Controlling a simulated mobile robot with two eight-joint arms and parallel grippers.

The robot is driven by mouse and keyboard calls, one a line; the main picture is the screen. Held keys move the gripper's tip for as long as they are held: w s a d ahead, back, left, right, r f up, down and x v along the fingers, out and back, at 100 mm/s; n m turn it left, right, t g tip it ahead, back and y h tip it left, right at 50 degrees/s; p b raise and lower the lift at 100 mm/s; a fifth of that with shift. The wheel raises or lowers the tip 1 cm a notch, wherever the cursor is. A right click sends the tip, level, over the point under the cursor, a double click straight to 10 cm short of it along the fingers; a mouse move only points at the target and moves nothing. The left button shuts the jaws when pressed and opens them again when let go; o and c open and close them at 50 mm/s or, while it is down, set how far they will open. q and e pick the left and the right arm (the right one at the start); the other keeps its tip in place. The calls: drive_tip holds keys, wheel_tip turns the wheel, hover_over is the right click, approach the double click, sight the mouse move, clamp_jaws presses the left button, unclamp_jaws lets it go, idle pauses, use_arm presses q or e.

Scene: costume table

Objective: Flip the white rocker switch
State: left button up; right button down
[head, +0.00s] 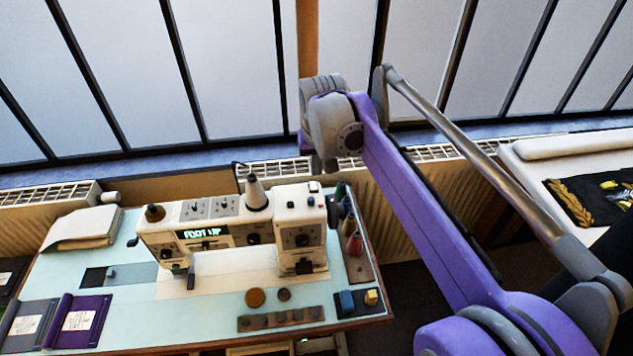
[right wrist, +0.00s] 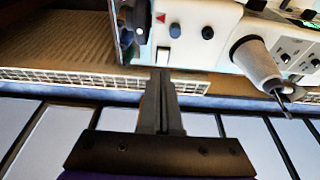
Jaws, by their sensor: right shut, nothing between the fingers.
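A cream sewing machine (head: 215,225) with a green "FOOT UP" display stands on the pale table. In the head view my right arm reaches over behind the machine's right end, and the fingertips are hard to make out. My left gripper is not in view.
A cone-shaped spool (head: 256,194) rises from the machine top. Coloured thread cones (head: 354,243) stand at its right end. A radiator (head: 390,210) and window run behind the table. A wooden strip (head: 280,319) and discs lie in front. Another table (head: 560,165) is at right.

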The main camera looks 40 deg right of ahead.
sight(316, 190)
drive_tip(key=shift+s+a+x, duration=0.1)
drive_tip(key=shift+s+x, duration=0.05)
drive_tip(key=shift+x, duration=0.7)
drive_tip(key=shift+s+a+x, duration=0.15)
drive_tip(key=shift+x, duration=0.7)
drive_tip(key=shift+s+a+x, duration=0.1)
drive_tip(key=shift+s+x, duration=0.05)
drive_tip(key=shift+x, duration=0.7)
drive_tip(key=shift+f, duration=0.15)
drive_tip(key=shift+s+f+b, duration=0.15)
drive_tip(key=shift+f+b, duration=0.15)
drive_tip(key=shift+f, duration=0.2)
drive_tip(key=shift+r, duration=0.25)
drive_tip(key=shift+w+d+r+p, duration=0.35)
drive_tip(key=shift+w+d, duration=0.05)
drive_tip(key=shift+w, duration=0.3)
